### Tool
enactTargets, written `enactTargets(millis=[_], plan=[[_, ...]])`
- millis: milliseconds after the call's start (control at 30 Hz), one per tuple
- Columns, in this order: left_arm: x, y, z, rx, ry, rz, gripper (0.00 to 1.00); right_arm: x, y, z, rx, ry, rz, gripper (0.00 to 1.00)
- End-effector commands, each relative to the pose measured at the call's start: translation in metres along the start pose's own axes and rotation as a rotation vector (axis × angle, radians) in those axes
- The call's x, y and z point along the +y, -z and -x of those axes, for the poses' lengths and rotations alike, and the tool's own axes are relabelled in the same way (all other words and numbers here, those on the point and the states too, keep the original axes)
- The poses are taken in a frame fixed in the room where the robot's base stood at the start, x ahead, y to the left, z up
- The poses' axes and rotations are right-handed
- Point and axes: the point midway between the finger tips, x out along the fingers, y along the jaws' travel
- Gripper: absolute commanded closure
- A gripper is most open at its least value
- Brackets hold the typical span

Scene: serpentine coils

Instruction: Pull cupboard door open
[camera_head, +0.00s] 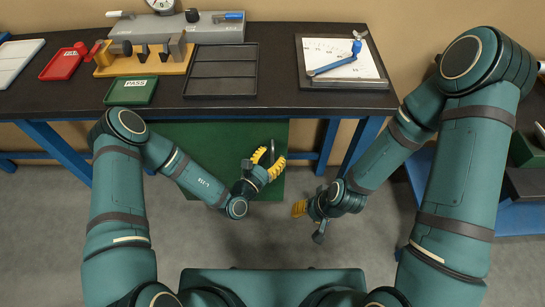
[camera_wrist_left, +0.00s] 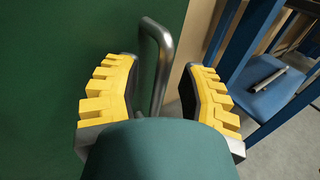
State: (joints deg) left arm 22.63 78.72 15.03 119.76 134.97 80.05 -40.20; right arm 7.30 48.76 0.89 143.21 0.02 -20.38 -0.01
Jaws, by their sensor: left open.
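The cupboard door (camera_head: 215,140) is a dark green panel under the workbench; in the left wrist view the green door (camera_wrist_left: 60,75) fills the left side. Its grey metal bar handle (camera_wrist_left: 158,55) stands out from the door near its right edge. My left gripper (camera_head: 269,162) is at the handle, with yellow ridged fingers apart. In the left wrist view the handle shows between the open fingers, nearer the left one; I cannot tell whether they touch. My right gripper (camera_head: 302,207) is lower right of the door, away from it, its fingers mostly hidden.
The dark workbench (camera_head: 280,103) spans above the door, with blue legs (camera_head: 328,145) to the right. On it are a green PASS tray (camera_head: 131,91), a black tray (camera_head: 221,72) and a clipboard (camera_head: 342,60). Grey floor (camera_head: 250,240) in front is clear.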

Motion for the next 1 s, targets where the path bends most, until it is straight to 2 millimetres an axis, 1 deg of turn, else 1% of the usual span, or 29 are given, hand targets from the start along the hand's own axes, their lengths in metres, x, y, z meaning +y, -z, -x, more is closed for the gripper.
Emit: enactTargets(millis=[100, 333, 367, 400, 467, 500, 767, 867, 967, 1000], plan=[[0.000, 0.000, -0.004, 0.000, 0.000, 0.000, 0.59, 0.000, 0.000, -0.001, 0.001, 0.000, 0.000, 0.53], [0.000, 0.000, -0.004, 0.000, 0.000, 0.000, 0.59, 0.000, 0.000, -0.001, 0.001, 0.000, 0.000, 0.53], [0.000, 0.000, -0.004, 0.000, 0.000, 0.000, 0.63, 0.000, 0.000, -0.001, 0.001, 0.000, 0.000, 0.53], [0.000, 0.000, -0.004, 0.000, 0.000, 0.000, 0.77, 0.000, 0.000, -0.001, 0.001, 0.000, 0.000, 0.53], [0.000, 0.000, -0.004, 0.000, 0.000, 0.000, 0.98, 0.000, 0.000, -0.001, 0.001, 0.000, 0.000, 0.53], [0.000, 0.000, -0.004, 0.000, 0.000, 0.000, 1.00, 0.000, 0.000, -0.001, 0.001, 0.000, 0.000, 0.53], [-0.001, 0.000, -0.002, 0.001, 0.005, 0.001, 1.00, 0.000, 0.000, 0.000, 0.000, 0.000, 0.000, 0.53], [-0.004, -0.001, 0.005, 0.002, 0.021, 0.002, 1.00, -0.001, 0.000, 0.002, 0.000, 0.000, 0.000, 0.53], [-0.009, -0.001, 0.017, 0.003, 0.055, 0.002, 1.00, -0.002, 0.000, 0.005, -0.002, 0.000, 0.000, 0.53], [-0.012, -0.001, 0.024, 0.004, 0.072, 0.003, 1.00, -0.003, 0.000, 0.007, -0.003, 0.000, 0.000, 0.53]])
